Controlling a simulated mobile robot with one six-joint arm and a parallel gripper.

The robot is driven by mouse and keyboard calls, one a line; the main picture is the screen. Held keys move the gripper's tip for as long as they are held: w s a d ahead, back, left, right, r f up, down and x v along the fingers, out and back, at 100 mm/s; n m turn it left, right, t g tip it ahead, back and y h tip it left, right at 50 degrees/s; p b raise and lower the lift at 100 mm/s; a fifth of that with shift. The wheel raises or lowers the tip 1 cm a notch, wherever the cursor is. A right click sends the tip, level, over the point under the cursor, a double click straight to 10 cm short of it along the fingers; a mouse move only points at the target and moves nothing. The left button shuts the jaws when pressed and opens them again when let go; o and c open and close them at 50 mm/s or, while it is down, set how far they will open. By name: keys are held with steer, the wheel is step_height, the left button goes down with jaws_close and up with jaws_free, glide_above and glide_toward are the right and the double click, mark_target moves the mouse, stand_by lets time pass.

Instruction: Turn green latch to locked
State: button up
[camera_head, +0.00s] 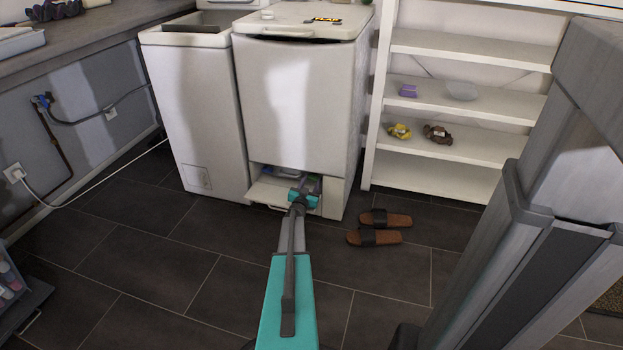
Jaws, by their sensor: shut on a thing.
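My gripper (304,198), with teal parts, reaches into the low open compartment (255,190) at the bottom front of the right-hand white toploader (300,100). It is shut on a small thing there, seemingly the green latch. A small greenish patch (315,184) shows just behind the gripper. My gripper hides most of the latch, so its turn position cannot be told. A bluish part shows in the compartment left of the gripper. A pale flap lies lowered at the compartment's left front.
A second white toploader (205,110) stands close on the left. White shelves (455,105) with small items stand to the right. Brown sandals (380,228) lie on the dark tiles right of my arm. The floor on the left is mostly clear.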

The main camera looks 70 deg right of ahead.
steer(key=shift+n+p, duration=0.5)
steer(key=shift+p, duration=0.15)
steer(key=shift+f, duration=0.1)
steer(key=o, duration=0.8)
steer(key=shift+c, duration=0.2)
steer(key=shift+a, duration=0.1)
steer(key=shift+s+a+p, duration=0.1)
steer(key=shift+a+p, duration=0.2)
steer(key=shift+a, duration=0.6)
steer(key=a+p, duration=0.1)
steer(key=a, duration=0.3)
steer(key=a+p, duration=0.1)
steer(key=a, duration=0.6)
steer(key=shift+s+a+p, duration=0.35)
steer(key=shift+a+p, duration=0.05)
